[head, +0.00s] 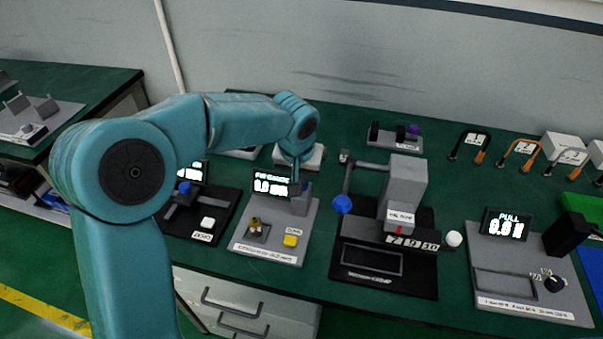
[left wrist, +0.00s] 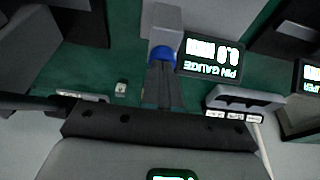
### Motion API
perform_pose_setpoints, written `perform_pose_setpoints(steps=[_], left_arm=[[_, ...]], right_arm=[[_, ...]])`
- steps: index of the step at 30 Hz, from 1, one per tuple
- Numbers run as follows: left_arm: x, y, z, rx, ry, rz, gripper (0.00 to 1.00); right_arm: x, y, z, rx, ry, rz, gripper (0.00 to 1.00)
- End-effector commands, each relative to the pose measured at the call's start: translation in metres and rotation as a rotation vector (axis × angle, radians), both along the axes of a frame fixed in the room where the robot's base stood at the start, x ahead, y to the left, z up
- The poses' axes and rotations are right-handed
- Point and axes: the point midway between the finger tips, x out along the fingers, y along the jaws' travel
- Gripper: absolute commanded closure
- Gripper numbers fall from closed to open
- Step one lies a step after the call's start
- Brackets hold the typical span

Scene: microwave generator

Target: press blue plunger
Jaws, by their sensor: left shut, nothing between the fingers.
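The blue plunger (left wrist: 161,55) shows in the left wrist view as a round blue piece against a grey block (left wrist: 172,20), beside the pin gauge display (left wrist: 212,55). In the head view the pin gauge station (head: 270,249) has this grey block (head: 299,205) at its right; the plunger is mostly hidden behind my gripper there. My left gripper (head: 297,182) is shut and empty, pointing down above the block. In the left wrist view its fingertips (left wrist: 161,70) overlap the plunger's edge; I cannot tell whether they touch it. My right gripper is not in view.
Left of the pin gauge stands a black device with a blue knob (head: 184,187). To the right is a crimp machine (head: 403,185) with a blue ball lever (head: 342,204), then a pull tester (head: 507,224). A yellow button (head: 290,241) sits in front.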

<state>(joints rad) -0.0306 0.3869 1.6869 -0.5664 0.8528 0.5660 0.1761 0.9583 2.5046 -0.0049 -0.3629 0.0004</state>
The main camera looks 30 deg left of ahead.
Motion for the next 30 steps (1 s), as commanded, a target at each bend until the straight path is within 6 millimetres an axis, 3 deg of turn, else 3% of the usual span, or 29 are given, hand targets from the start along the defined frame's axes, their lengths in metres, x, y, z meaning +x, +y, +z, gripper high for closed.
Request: perform_pose_setpoints(steps=[7, 11, 17, 20, 24, 30], left_arm=[[-0.002, -0.001, -0.005, -0.001, 0.015, -0.001, 1.0], [-0.002, 0.0, 0.003, 0.0, 0.014, -0.001, 1.0], [-0.002, 0.005, 0.048, -0.001, 0.003, 0.001, 1.0], [-0.008, 0.003, 0.064, 0.0, -0.003, -0.002, 1.0], [-0.017, 0.002, 0.096, -0.001, -0.003, -0.002, 1.0], [-0.026, 0.0, 0.127, 0.0, -0.001, -0.001, 1.0]], right_arm=[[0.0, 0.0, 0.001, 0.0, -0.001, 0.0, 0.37], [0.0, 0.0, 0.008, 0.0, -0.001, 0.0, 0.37], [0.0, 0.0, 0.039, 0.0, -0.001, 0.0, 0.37], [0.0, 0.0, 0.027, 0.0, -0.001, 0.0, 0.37], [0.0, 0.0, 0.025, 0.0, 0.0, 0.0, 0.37], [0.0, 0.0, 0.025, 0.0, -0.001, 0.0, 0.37]])
